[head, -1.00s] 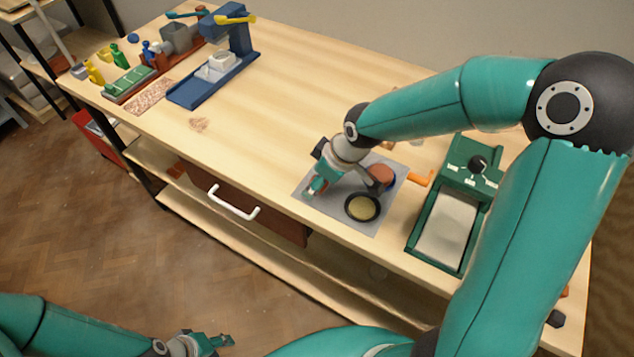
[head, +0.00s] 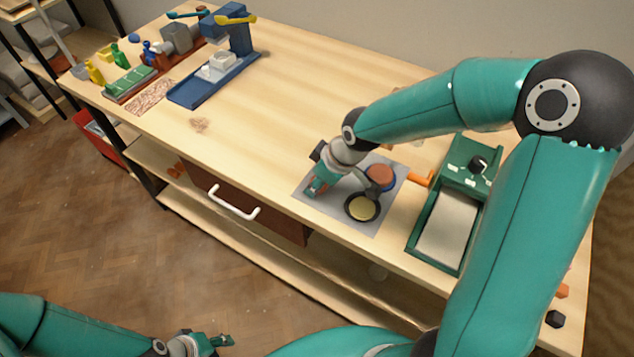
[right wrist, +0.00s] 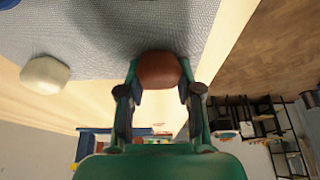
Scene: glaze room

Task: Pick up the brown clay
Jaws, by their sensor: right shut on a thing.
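The brown clay (right wrist: 158,70) is a rounded reddish-brown lump between the two fingers of my right gripper in the right wrist view. The fingers press it from both sides. In the head view my right gripper (head: 318,187) is low over the left part of the grey mat (head: 374,228), and its own hand hides the clay there. Whether the clay touches the mat is unclear. My left gripper (head: 222,341) is at the bottom of the head view, away from the table; its opening is too small to judge.
A round reddish-brown piece (head: 380,177) and a dark-rimmed dish with yellow inside (head: 362,208) are on the mat beside my right gripper. A green box with a pale slab (head: 447,232) stands to the right. A pale lump (right wrist: 45,75) shows in the right wrist view. The table's middle is clear.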

